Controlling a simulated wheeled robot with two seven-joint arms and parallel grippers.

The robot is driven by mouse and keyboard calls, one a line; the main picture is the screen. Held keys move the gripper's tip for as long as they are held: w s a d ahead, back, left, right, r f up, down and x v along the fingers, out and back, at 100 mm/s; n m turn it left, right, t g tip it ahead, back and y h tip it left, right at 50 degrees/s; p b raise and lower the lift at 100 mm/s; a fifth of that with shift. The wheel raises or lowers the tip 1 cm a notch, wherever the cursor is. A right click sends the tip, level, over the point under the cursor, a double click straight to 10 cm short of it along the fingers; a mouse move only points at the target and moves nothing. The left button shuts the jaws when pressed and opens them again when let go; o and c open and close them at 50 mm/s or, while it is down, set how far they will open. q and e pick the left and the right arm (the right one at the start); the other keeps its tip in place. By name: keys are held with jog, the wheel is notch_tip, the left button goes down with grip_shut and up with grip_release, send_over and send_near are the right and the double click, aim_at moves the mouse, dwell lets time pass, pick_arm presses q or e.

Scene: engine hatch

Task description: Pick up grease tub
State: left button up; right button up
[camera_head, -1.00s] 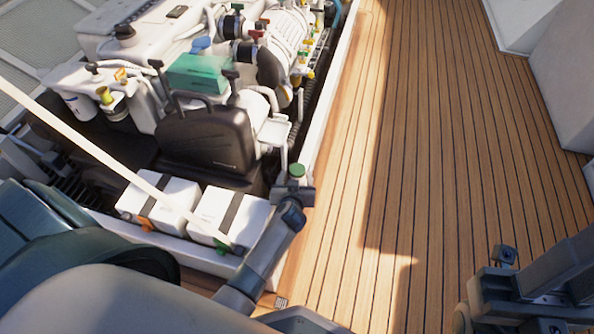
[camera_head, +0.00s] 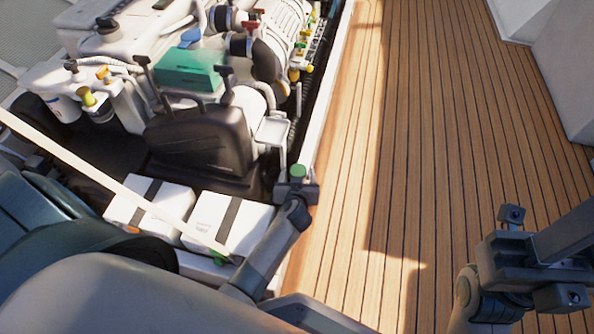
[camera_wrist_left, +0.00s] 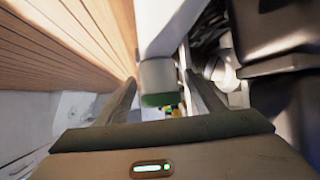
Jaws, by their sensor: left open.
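The grease tub, a small pale tub with a green lid (camera_head: 297,171), stands on the white hatch rim at the near right corner of the engine bay. My left gripper (camera_head: 297,188) is at the tub, its jaws open. In the left wrist view the tub (camera_wrist_left: 158,78) shows between the two open fingers (camera_wrist_left: 160,98), with narrow gaps on both sides. The lower part of the tub is hidden by the gripper in the head view. My right arm's end (camera_head: 535,265) is at the lower right over the deck; its jaws cannot be made out.
Two white boxes with dark straps (camera_head: 232,222) lie left of the left gripper. A black case-like part (camera_head: 200,140) and a teal box (camera_head: 190,70) are behind them on the white engine. A pale bar (camera_head: 100,180) crosses the bay. The wooden deck (camera_head: 410,130) is clear.

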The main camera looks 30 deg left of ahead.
dwell(0.4)
pick_arm(q)
jog(key=c, duration=1.1)
jog(key=shift+r, duration=0.25)
